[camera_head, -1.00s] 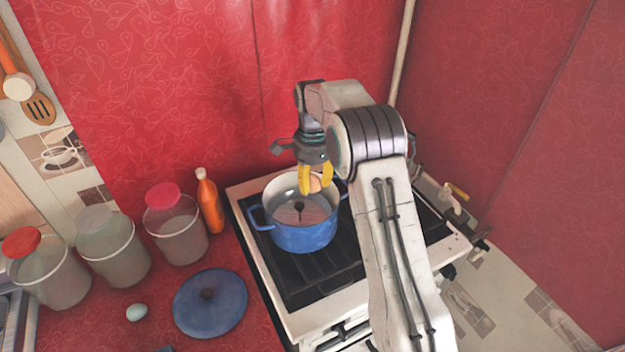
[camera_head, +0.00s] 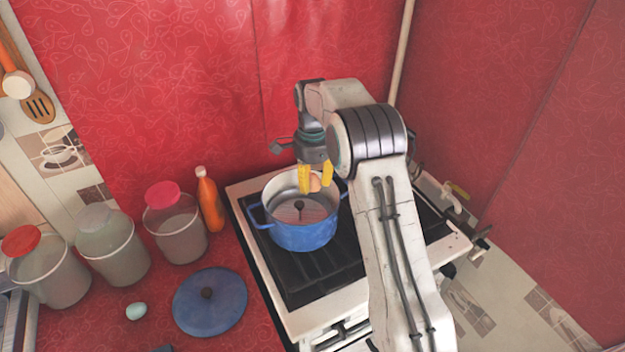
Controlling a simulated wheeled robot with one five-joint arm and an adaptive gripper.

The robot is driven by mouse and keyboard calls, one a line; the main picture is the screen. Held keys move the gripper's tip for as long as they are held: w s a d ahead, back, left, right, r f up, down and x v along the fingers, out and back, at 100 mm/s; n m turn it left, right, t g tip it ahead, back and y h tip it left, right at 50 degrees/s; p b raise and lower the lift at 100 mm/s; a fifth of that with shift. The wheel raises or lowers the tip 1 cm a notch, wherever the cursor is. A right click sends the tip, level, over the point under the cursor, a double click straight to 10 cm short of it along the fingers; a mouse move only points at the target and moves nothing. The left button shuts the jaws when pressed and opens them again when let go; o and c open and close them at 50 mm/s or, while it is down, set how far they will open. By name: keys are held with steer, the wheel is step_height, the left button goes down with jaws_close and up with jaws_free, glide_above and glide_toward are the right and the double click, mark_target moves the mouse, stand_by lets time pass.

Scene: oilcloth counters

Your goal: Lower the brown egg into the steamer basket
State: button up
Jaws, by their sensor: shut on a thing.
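The brown egg (camera_head: 315,184) shows as a small tan patch between the yellow fingers of my gripper (camera_head: 315,181). My gripper is shut on it and points down over the back part of the blue pot (camera_head: 303,237). Inside the pot lies a grey, round insert with a dark central post, the steamer basket (camera_head: 290,214). The egg is at about the level of the pot's rim in the picture; I cannot tell whether it touches the basket. The fingers hide part of the egg and the pot's back wall.
The pot stands on a stove (camera_head: 300,280). To the left are an orange bottle (camera_head: 209,200), several lidded jars, a blue lid (camera_head: 210,302) and a pale blue egg (camera_head: 136,311) on the red counter. A red wall rises behind.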

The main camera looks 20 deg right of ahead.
steer(key=b, duration=0.3)
glide_above(313, 214)
steer(key=shift+f, duration=2.3)
steer(key=shift+f+b, duration=0.35)
steer(key=shift+f, duration=0.3)
steer(key=o, duration=0.8)
steer(key=shift+r, duration=0.1)
